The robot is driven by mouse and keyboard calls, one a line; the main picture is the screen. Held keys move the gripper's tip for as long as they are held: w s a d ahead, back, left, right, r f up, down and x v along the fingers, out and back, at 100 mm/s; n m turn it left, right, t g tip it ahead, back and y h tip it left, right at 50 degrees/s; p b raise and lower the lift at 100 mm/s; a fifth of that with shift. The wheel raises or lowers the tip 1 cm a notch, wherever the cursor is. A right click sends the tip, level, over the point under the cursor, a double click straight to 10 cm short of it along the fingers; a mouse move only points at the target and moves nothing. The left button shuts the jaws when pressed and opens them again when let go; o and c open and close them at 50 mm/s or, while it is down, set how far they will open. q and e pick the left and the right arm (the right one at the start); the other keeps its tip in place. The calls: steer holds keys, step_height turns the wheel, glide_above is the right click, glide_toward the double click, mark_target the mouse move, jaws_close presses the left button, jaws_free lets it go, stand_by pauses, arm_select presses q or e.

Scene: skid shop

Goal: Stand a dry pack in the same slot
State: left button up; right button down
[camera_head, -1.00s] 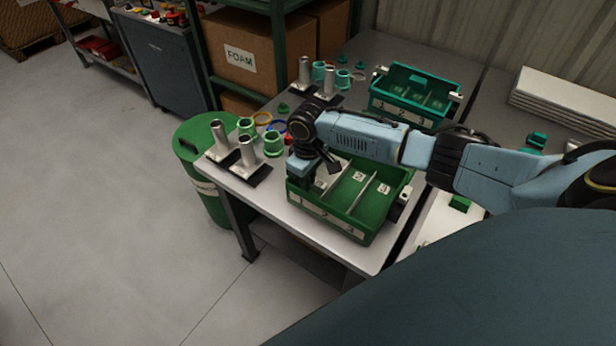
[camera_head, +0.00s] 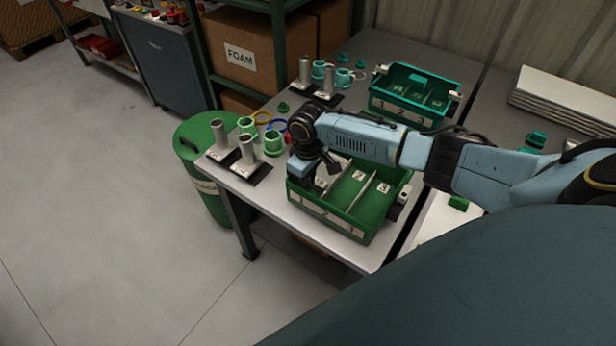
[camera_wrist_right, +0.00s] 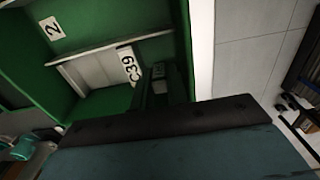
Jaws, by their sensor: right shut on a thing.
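A green divided tray (camera_head: 345,232) stands on the near table, and its wall fills the left of the right wrist view (camera_wrist_right: 90,20). My right gripper (camera_head: 312,186) is at the tray's left compartment, pointing down, with my arm hiding part of it. In the right wrist view my right gripper (camera_wrist_right: 164,88) has dark fingers shut on a small greyish pack (camera_wrist_right: 158,71), mostly hidden between them. Beside the fingers a pale piece with a C39 label (camera_wrist_right: 128,64) lies in the compartment. Whether the held pack touches the tray floor I cannot tell. My left gripper is not in view.
A teal divided tray (camera_head: 402,112) stands farther back. Grey posts on dark bases (camera_head: 247,160) and several green rings and cups (camera_head: 273,143) stand left of the green tray. A green bin (camera_head: 196,140) stands beside the table. The floor at left is clear.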

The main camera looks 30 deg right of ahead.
steer(key=shift+f, duration=1.8)
stand_by(0.8)
steer(key=shift+f, duration=0.1)
stand_by(0.5)
steer(key=c, duration=1.3)
jaws_free()
steer(key=shift+f, duration=0.1)
steer(key=shift+o, duration=0.6)
steer(key=shift+s+a, duration=0.1)
steer(key=shift+a, duration=0.1)
steer(key=shift+o, duration=0.6)
step_height(320, 180, up, 3)
steer(key=p, duration=0.3)
steer(key=r+p, duration=0.8)
steer(key=p, duration=0.1)
steer(key=shift+d+r, duration=0.15)
steer(key=shift+d, duration=0.05)
